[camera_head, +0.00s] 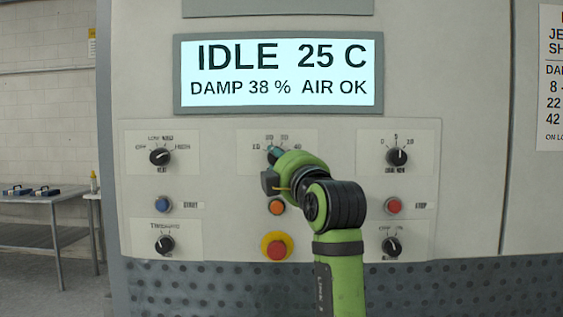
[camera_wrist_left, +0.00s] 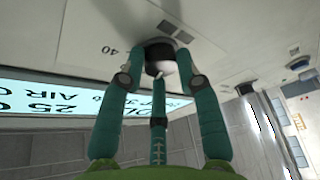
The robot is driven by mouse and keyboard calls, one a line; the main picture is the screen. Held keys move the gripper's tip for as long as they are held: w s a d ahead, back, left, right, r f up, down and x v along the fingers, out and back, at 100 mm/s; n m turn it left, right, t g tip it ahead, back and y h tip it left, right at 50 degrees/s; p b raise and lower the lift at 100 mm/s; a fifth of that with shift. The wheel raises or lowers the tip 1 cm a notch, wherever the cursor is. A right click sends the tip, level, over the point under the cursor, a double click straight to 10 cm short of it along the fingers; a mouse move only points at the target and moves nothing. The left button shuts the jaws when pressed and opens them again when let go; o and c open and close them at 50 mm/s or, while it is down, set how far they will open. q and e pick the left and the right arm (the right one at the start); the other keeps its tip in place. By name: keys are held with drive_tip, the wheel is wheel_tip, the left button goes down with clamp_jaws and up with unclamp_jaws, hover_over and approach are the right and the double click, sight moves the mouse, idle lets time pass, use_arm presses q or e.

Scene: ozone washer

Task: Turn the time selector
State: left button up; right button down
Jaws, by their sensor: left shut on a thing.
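The control panel's top middle dial plate (camera_head: 247,140) carries numbers that look like 10 to 40; the word below them is hidden by my arm, but this looks like the time selector. Its dark round knob (camera_wrist_left: 158,48) shows in the left wrist view, with a pale end facing me and a "40" printed beside it. My left gripper (camera_head: 274,154) is at this dial, its teal fingers mostly hidden behind the green wrist. In the left wrist view the gripper (camera_wrist_left: 160,72) is shut on the knob. My right gripper is in neither view.
Other dials sit at top left (camera_head: 160,157), top right (camera_head: 397,157), bottom left (camera_head: 164,244) and bottom right (camera_head: 391,246). Below my wrist are an orange button (camera_head: 277,207) and a red stop button (camera_head: 277,249). The display (camera_head: 278,73) reads IDLE 25 C.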

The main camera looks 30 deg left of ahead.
use_arm(q)
drive_tip(key=o, duration=0.8)
drive_tip(key=shift+a, duration=0.1)
drive_tip(key=shift+o, duration=0.2)
drive_tip(key=v, duration=1.2)
